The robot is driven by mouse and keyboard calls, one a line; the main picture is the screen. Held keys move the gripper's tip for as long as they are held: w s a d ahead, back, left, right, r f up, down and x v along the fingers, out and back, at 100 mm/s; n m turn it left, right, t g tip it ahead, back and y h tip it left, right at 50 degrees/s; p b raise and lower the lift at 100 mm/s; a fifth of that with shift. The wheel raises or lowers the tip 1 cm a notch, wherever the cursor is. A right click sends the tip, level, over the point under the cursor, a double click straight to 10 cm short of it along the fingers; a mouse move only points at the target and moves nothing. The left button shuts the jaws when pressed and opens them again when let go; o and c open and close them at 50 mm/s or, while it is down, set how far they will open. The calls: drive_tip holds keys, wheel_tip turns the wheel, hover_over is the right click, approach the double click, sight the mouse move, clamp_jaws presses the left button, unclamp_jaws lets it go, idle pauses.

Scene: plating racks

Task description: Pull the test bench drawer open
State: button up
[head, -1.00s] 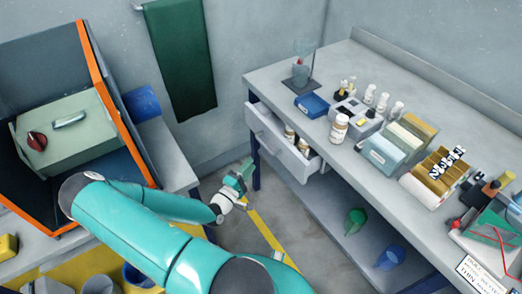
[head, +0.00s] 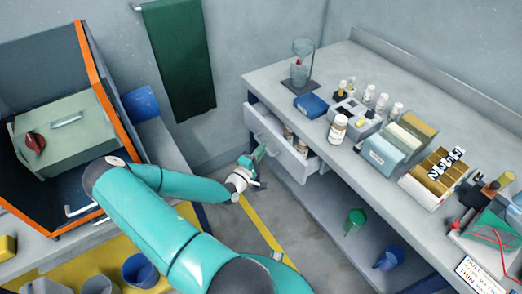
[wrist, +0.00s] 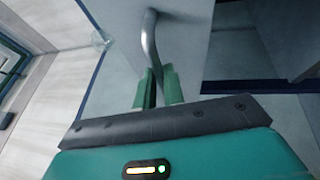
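The bench drawer (head: 280,150) is a pale grey box under the left end of the test bench. It stands partly out, with bottles showing inside. Its handle (head: 257,136) is a curved metal bar on the drawer front. My gripper (head: 259,154) is at that handle. In the wrist view the bar (wrist: 149,40) runs down to between the two green fingertips (wrist: 159,78). The fingers stand close together, about the bar's width apart, and look shut on it. The exact contact is partly hidden.
The test bench top (head: 330,170) carries bottles, a blue box and racks. A green cup (head: 354,221) and a blue cup (head: 390,258) stand on its lower shelf. An orange-edged cabinet (head: 100,80) is at left. The floor between is clear.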

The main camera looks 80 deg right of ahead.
clamp_jaws()
drive_tip(key=w+a, duration=0.9)
drive_tip(key=a, duration=0.1)
drive_tip(key=shift+r, duration=0.1)
drive_tip(key=o, duration=0.7)
unclamp_jaws()
drive_tip(key=shift+a, duration=0.15)
drive_tip(key=v, duration=1.3)
drive_tip(key=shift+a, duration=0.25)
drive_tip(key=shift+w, duration=0.1)
